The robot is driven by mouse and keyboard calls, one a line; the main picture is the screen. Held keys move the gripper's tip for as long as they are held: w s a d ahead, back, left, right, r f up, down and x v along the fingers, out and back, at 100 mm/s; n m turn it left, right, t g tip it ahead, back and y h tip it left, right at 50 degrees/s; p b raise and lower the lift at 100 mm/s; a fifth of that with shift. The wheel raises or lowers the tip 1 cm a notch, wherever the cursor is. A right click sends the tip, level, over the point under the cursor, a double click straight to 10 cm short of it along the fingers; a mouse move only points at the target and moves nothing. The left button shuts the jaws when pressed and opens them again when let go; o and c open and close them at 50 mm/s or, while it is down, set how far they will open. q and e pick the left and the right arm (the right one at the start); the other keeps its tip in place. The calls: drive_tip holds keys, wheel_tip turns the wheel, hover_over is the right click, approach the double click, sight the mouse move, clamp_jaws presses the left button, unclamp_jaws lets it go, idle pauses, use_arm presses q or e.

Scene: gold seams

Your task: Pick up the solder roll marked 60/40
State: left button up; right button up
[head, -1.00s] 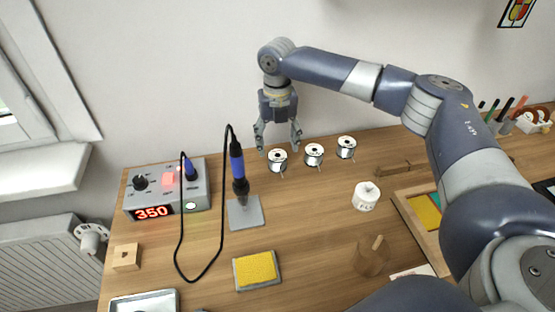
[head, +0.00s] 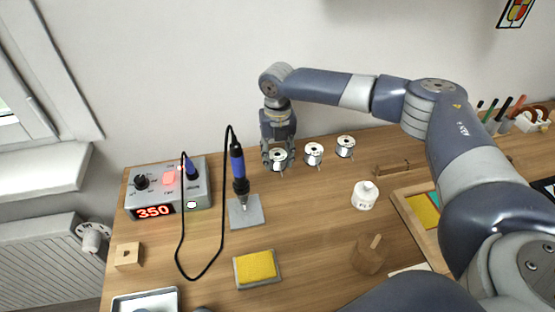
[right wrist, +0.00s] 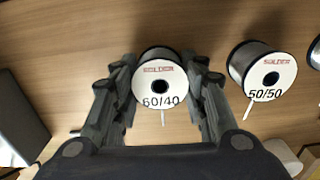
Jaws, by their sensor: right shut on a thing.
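The solder roll marked 60/40 (right wrist: 160,88) sits between the fingers of my right gripper (right wrist: 162,100), with its white labelled face toward the wrist camera. In the head view it is the leftmost of three rolls (head: 278,160), at the back of the table. My right gripper (head: 278,158) comes down over it from above and is shut on its sides. The roll appears to be still at table level. The roll marked 50/50 (right wrist: 264,76) stands to its right, apart from the gripper; it also shows in the head view (head: 313,154). My left gripper is not in view.
A third roll (head: 345,147) stands further right, its label unreadable. A soldering station (head: 168,190) showing 350 and an upright iron (head: 238,165) with a looping cable are to the left. A white jar (head: 365,196) and a yellow sponge (head: 256,267) are nearer the front.

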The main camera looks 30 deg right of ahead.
drive_tip(key=shift+r, duration=0.1)
drive_tip(key=shift+w+r, duration=0.1)
drive_tip(key=shift+r, duration=0.4)
clamp_jaws()
wheel_tip(320, 180, up, 2)
drive_tip(key=shift+r+b, duration=0.2)
drive_tip(key=shift+b, duration=0.2)
drive_tip(key=s+a, duration=0.2)
drive_tip(key=s, duration=0.2)
drive_tip(key=s+a+r+b, duration=0.1)
drive_tip(key=s+a, duration=0.1)
drive_tip(key=s, duration=0.3)
drive_tip(key=s+a, duration=0.2)
drive_tip(key=s, duration=0.3)
drive_tip(key=shift+a+r, duration=0.15)
drive_tip(key=shift+a, duration=0.05)
drive_tip(key=shift+s+a+r, duration=0.15)
drive_tip(key=shift+s+r, duration=0.05)
drive_tip(key=shift+s, duration=0.1)
drive_tip(key=shift+r+p, duration=0.45)
drive_tip(key=shift+p, duration=0.5)
